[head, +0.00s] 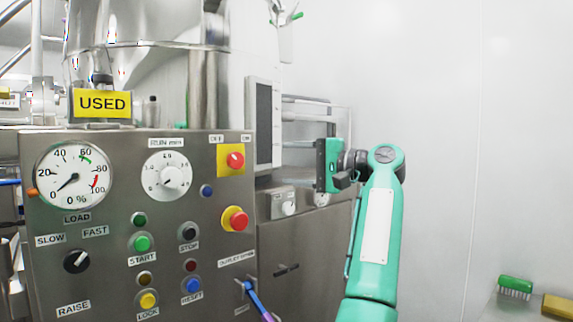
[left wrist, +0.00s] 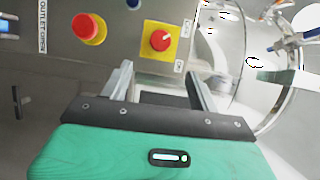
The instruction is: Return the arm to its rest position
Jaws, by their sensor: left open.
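My left arm (head: 378,225) is green with a white plate and rises from the bottom of the head view. It bends at the top, and its left gripper (head: 316,165) faces left, right of the control panel (head: 110,225). The knob also shows in the head view (head: 235,160). My right gripper is not in view.
The panel carries a gauge (head: 72,176), several buttons and a red emergency stop (head: 236,219). A yellow USED sign (head: 102,103) stands above it. A green brush (head: 515,286) and a yellow one (head: 557,307) lie at the lower right. Bare wall fills the right.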

